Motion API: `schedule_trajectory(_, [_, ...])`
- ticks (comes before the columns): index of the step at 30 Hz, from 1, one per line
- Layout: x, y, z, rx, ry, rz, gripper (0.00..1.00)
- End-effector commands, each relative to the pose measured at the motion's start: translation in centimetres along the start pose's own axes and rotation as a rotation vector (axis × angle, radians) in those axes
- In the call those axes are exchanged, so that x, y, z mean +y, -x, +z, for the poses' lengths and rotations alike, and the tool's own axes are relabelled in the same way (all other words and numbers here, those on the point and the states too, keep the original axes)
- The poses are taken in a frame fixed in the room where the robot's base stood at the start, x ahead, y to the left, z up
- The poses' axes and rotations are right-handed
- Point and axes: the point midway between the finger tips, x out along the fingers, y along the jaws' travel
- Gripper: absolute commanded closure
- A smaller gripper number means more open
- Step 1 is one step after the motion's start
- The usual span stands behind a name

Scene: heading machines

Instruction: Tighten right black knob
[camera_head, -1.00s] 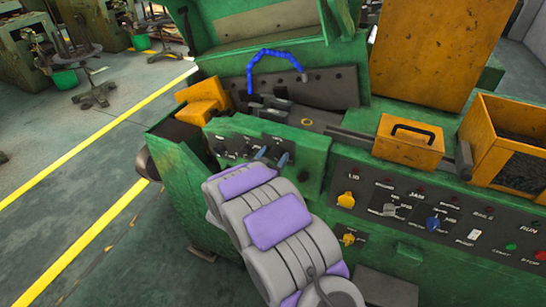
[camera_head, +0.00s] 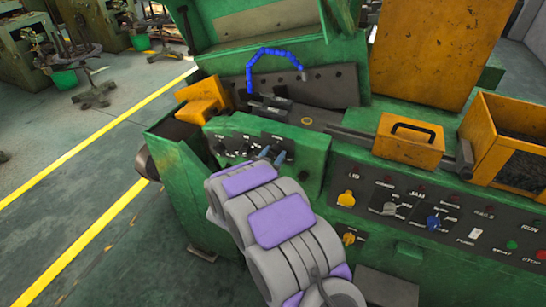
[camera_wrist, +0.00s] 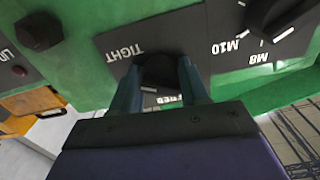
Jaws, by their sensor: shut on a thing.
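The right black knob (camera_wrist: 158,68) sits on a dark plate marked TIGHT and FREE, upside down in the wrist view. My gripper (camera_wrist: 161,78) has its blue-grey fingers on either side of this knob, shut on it. The fingers hide part of the knob and part of the FREE lettering. A second black knob (camera_wrist: 282,18) with a white mark stands on the plate marked M8 and M10. In the head view, my gripper (camera_head: 272,155) is at the right end of the small knob panel (camera_head: 250,140), and the held knob is hidden there.
A larger control panel (camera_head: 465,235) with yellow, blue and grey switches lies to the right. A yellow box with a handle (camera_head: 408,141) and an open yellow bin (camera_head: 508,150) stand above it. A dark hexagonal part (camera_wrist: 38,31) shows in the wrist view.

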Motion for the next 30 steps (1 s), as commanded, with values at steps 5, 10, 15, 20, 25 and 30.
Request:
schedule_trajectory(5, [-0.2,0.0,-0.1,0.003,-0.016,-0.003,0.86])
schedule_trajectory(10, [-0.2,0.0,-0.1,0.003,-0.015,-0.003,0.49])
schedule_trajectory(15, [-0.1,0.0,-0.1,0.002,-0.014,-0.002,0.32])
schedule_trajectory(20, [0.0,0.0,-0.1,0.002,-0.014,-0.001,0.31])
schedule_trajectory(25, [-0.1,0.4,-0.1,0.001,-0.014,-0.002,0.31])
schedule_trajectory(30, [-0.2,2.6,0.0,-0.001,-0.011,-0.006,0.31])
